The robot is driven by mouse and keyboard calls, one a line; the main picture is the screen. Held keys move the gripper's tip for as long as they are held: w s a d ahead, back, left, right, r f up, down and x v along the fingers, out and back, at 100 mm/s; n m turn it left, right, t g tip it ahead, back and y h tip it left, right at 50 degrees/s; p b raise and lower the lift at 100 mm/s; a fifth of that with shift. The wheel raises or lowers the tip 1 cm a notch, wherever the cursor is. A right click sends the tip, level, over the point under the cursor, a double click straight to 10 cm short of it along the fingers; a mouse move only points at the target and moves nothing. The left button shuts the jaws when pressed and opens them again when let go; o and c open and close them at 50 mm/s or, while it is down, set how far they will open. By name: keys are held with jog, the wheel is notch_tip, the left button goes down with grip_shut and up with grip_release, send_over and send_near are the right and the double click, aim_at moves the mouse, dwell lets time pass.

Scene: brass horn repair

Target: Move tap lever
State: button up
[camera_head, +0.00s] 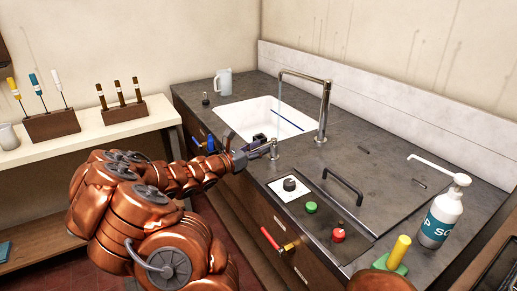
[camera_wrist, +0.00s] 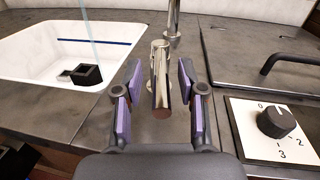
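The fingers are open, one on each side, with a visible gap to the lever. In the head view my gripper (camera_head: 256,147) is at the sink's front right corner, beside the lever (camera_head: 273,150). The tap (camera_head: 324,112) has a tall bent spout over the white sink (camera_head: 240,118). A thin pale stream (camera_wrist: 90,28) falls from it into the sink.
A black block (camera_wrist: 80,75) lies in the sink. Right of the lever are a control panel with a dial (camera_head: 290,184), a green button (camera_head: 311,207), a red knob (camera_head: 338,235) and a lid handle (camera_head: 343,186).

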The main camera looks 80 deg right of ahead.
jog(key=shift+w+a, duration=0.1)
jog(key=v, duration=1.1)
jog(key=shift+w+a, duration=0.25)
jog(key=shift+a, duration=0.05)
dwell(0.7)
jog(key=a+r+m+t+y+p, duration=0.1)
jog(key=a+m+t+y, duration=0.3)
jog(key=a, duration=2.1)
jog(key=w+a+r+m+t+y+p, duration=0.1)
jog(key=a+m+t+y+p, duration=0.3)
jog(key=a, duration=2.2)
jog(key=m+t+y, duration=0.1)
jog(key=m+y, duration=0.2)
jog(key=y, duration=0.3)
jog(key=shift+w+r+t, duration=0.2)
jog(key=shift+w+t, duration=0.1)
jog(key=shift+w, duration=0.05)
jog(key=shift+d, duration=0.25)
